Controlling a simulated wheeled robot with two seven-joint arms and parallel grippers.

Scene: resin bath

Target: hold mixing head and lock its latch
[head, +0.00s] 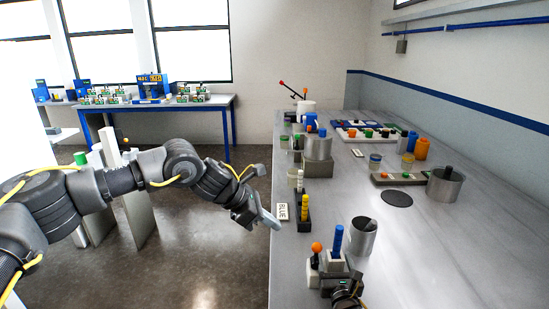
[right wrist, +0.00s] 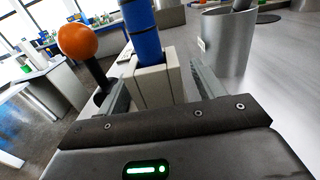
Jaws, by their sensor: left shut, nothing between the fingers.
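A pale block with an upright blue cylinder, apparently the mixing head (head: 337,243), stands at the bench's near edge. It also shows close up in the right wrist view (right wrist: 146,38). Left of it is a dark lever with an orange ball, apparently the latch (head: 316,248); the lever leans left in the right wrist view (right wrist: 77,41). My left gripper (head: 272,220) is shut and empty, left of the bench edge.
A metal cup (head: 361,238) stands just right of the mixing head. A dark disc (head: 397,199) and a larger metal pot (head: 444,186) are further right. The bench's front right is clear.

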